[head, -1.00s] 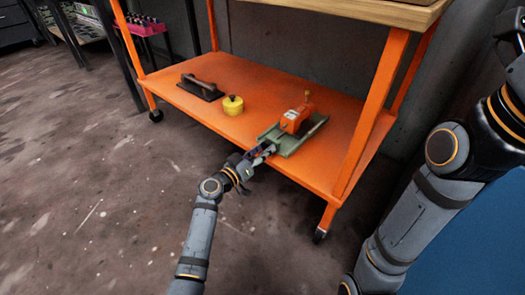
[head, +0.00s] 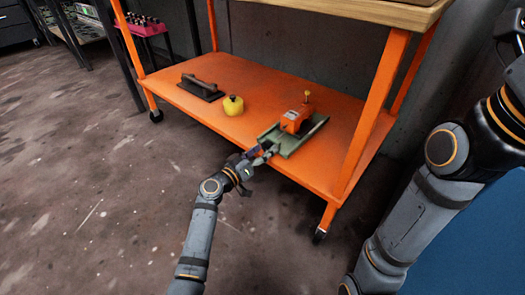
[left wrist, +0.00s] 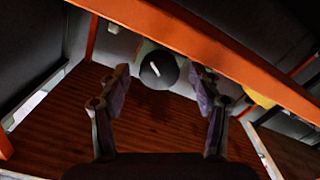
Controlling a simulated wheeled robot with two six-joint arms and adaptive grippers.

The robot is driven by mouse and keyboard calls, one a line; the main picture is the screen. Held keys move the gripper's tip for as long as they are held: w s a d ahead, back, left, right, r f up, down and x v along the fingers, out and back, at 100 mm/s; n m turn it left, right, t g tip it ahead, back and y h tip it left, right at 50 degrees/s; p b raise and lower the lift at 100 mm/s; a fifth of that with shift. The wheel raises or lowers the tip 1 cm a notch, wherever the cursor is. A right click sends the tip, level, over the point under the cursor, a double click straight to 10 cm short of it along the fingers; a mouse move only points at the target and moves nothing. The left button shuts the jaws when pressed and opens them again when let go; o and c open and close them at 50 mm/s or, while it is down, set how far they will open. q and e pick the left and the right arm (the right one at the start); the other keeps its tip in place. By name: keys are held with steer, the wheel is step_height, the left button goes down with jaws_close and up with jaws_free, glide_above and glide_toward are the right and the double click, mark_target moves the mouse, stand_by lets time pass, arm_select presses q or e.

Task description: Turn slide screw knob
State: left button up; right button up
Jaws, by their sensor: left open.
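The slide device stands on the orange shelf in the head view, with a green base (head: 289,147) and an orange block (head: 297,119) on top. A dark round knob (left wrist: 160,72) with a white mark shows in the left wrist view. My left gripper (head: 264,155) is at the near left end of the green base. In the left wrist view the fingers of my left gripper (left wrist: 162,82) are open, one on each side of the knob. I cannot tell if either finger touches it. My right gripper is out of view.
A yellow round container (head: 233,105) and a black plate with a handle (head: 202,88) stand on the orange shelf (head: 190,103), left of the device. An orange post (head: 372,110) rises at the right. The floor in front is clear.

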arm_select(q)
steer(key=v, duration=1.2)
